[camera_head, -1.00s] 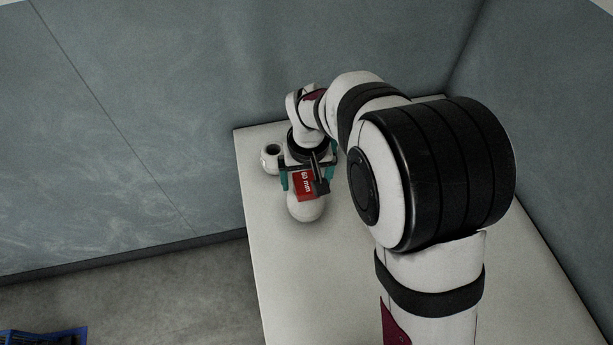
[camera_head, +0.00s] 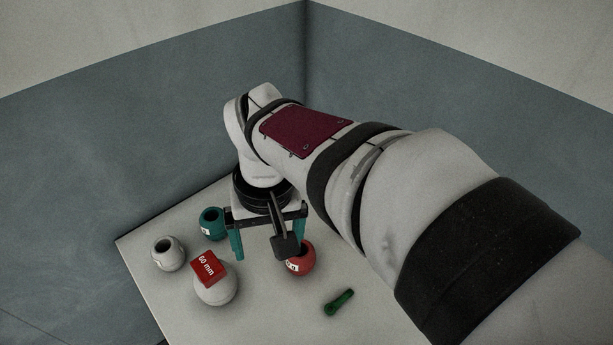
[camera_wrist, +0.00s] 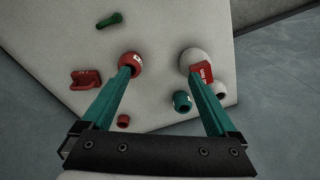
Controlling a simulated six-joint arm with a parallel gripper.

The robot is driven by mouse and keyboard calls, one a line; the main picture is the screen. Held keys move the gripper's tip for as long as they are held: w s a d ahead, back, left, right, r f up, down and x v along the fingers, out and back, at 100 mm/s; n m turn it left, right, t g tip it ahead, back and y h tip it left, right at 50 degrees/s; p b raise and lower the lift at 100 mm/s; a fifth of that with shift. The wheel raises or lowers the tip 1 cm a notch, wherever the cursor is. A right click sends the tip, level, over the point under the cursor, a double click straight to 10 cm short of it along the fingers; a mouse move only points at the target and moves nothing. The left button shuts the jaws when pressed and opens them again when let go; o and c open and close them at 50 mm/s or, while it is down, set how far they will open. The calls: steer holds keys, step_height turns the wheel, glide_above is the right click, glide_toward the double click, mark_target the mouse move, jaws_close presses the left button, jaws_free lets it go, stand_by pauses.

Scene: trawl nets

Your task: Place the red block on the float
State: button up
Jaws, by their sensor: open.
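The red block (camera_head: 207,269), marked "60 mm", rests on top of the pale round float (camera_head: 217,291) at the table's front left. In the wrist view, the block (camera_wrist: 203,72) overlaps the near side of the float (camera_wrist: 192,55). My gripper (camera_head: 268,246) is open and empty, with its teal fingers apart. It is to the right of and behind the block in the head view, clear of it. In the wrist view, the right finger of my gripper (camera_wrist: 159,74) points toward the block; contact cannot be judged there.
A red round pot (camera_head: 301,259) stands right of my gripper. A teal pot (camera_head: 212,223) and a white pot (camera_head: 168,255) stand to the left. A green tool (camera_head: 339,302) lies front right. The wrist view also shows a dark red piece (camera_wrist: 84,80) and a small red cylinder (camera_wrist: 123,121).

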steer(key=s+d+f+m+y, duration=0.1)
steer(key=s+d+f+m, duration=0.2)
steer(key=s+d+m, duration=0.6)
steer(key=s+d, duration=0.4)
steer(key=s, duration=0.1)
steer(key=shift+s+d+f+g, duration=0.2)
steer(key=shift+s+d+g, duration=0.05)
steer(key=shift+s+g, duration=0.1)
